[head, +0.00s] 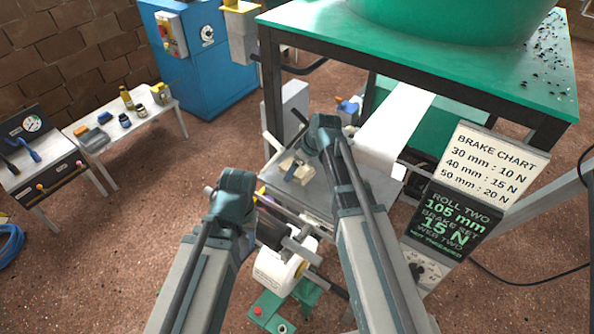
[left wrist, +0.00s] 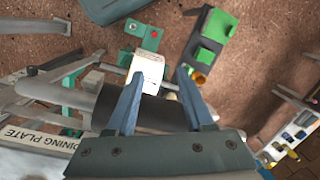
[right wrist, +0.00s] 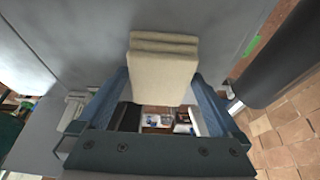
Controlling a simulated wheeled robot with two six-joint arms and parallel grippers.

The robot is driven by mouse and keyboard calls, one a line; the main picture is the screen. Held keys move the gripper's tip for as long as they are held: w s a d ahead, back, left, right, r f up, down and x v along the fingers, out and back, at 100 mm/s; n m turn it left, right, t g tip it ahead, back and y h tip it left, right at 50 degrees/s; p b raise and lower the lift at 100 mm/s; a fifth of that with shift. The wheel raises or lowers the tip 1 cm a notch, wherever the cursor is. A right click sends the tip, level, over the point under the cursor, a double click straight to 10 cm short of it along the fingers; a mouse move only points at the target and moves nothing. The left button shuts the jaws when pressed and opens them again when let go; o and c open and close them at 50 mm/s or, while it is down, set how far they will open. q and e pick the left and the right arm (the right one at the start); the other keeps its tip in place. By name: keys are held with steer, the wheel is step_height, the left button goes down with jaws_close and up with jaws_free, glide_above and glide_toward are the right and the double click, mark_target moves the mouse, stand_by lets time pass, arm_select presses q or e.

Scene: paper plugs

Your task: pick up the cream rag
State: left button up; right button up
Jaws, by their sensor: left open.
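The cream rag (right wrist: 163,70) is a folded, layered pad in the right wrist view, against a grey surface. In the head view the cream rag (head: 296,168) shows on the grey machine top, partly hidden by my right arm. My right gripper (right wrist: 161,80) has its fingers apart, one on each side of the rag's near part; I cannot tell whether they touch it. My left gripper (left wrist: 162,80) is open and empty, above a white labelled roll (left wrist: 148,72); the roll also shows in the head view (head: 278,268).
A sign with a brake chart (head: 490,165) stands right of the machine. A green-topped bench (head: 460,70) rises behind it. A white web (head: 395,125) runs down to the grey top. A small white table (head: 130,125) with several items stands at the left.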

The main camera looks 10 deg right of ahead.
steer(key=c, duration=1)
steer(key=shift+r, duration=0.1)
steer(key=shift+r+p, duration=0.6)
steer(key=shift+p, duration=0.1)
step_height(320, 180, up, 3)
steer(key=p, duration=0.3)
steer(key=s+d, duration=1.2)
steer(key=s, duration=0.1)
steer(key=shift+s+d+f+b, duration=0.1)
steer(key=shift+f+b, duration=0.2)
